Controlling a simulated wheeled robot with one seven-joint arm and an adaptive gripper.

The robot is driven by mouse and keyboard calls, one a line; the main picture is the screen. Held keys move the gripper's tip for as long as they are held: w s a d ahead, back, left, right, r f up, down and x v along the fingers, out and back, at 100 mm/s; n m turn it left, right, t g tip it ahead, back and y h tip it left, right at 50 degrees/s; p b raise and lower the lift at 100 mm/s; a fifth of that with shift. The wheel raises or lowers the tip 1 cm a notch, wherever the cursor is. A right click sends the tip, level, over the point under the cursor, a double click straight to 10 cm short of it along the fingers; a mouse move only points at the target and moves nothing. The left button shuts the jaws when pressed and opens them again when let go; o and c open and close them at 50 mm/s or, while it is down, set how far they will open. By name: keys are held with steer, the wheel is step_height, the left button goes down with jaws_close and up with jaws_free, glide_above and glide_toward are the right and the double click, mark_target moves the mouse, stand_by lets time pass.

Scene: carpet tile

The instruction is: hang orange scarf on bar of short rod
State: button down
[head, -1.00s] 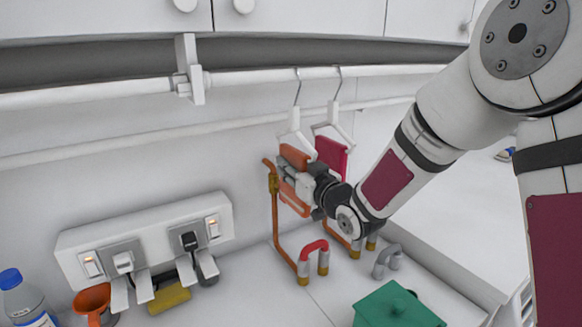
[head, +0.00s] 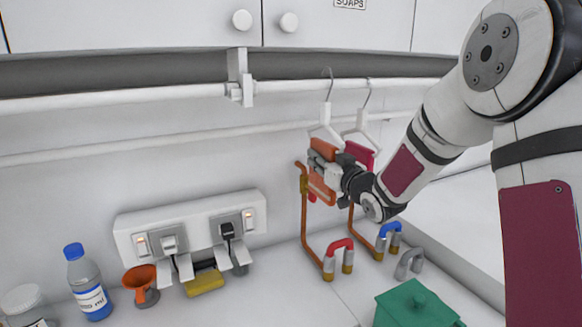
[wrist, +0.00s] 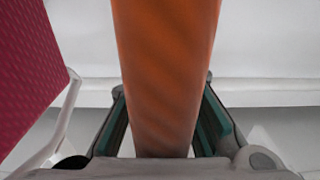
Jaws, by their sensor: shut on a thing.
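An orange scarf (head: 324,149) is held in my gripper (head: 333,172) at the wall, just below a white hanger (head: 326,129). In the wrist view the scarf (wrist: 165,75) runs as a broad strip between the two fingers of my gripper (wrist: 165,125), which is shut on it. A white rail (head: 300,87) runs along the wall above, with the hanger hooked over it. I cannot tell whether the scarf touches the hanger, or which part is the short rod. My gripper hides part of the scarf.
A second hanger (head: 361,128) holds a crimson cloth (head: 360,155), close beside my gripper; the cloth also shows in the wrist view (wrist: 25,75). Copper-coloured tubing (head: 305,225) stands below, with red (head: 340,245) and blue (head: 389,229) handles. A green lidded box (head: 415,306) stands in front.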

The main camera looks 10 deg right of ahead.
steer(key=shift+w+d, duration=0.1)
steer(key=shift+d, duration=0.15)
steer(key=p+v, duration=0.6)
steer(key=v, duration=1.8)
steer(key=shift+s+d+r, duration=0.2)
steer(key=shift+s+r, duration=0.1)
steer(key=shift+s, duration=0.05)
